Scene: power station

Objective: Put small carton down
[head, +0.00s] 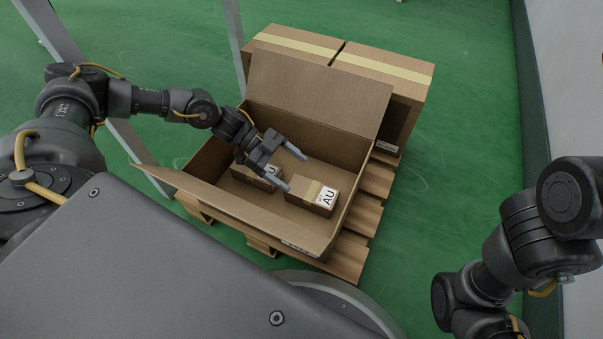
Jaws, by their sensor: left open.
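Two small cartons with white labels sit inside a large open cardboard box (372,100). The right small carton (306,193) shows its top, tape and label clearly. The left small carton (262,183) is partly hidden under my left gripper. My left gripper (293,169) is open, its two fingers reaching down to the right over the box, above and between the cartons. I see nothing held between the fingers. Whether a finger touches a carton I cannot tell. My right arm shows at the right edge, but its gripper is out of view.
The open box stands on a wooden pallet (362,213), its flaps spread outward. Closed large cartons (385,68) stand behind it. Grey metal posts rise at the left and behind. The green floor is clear right of the pallet, up to a pale wall.

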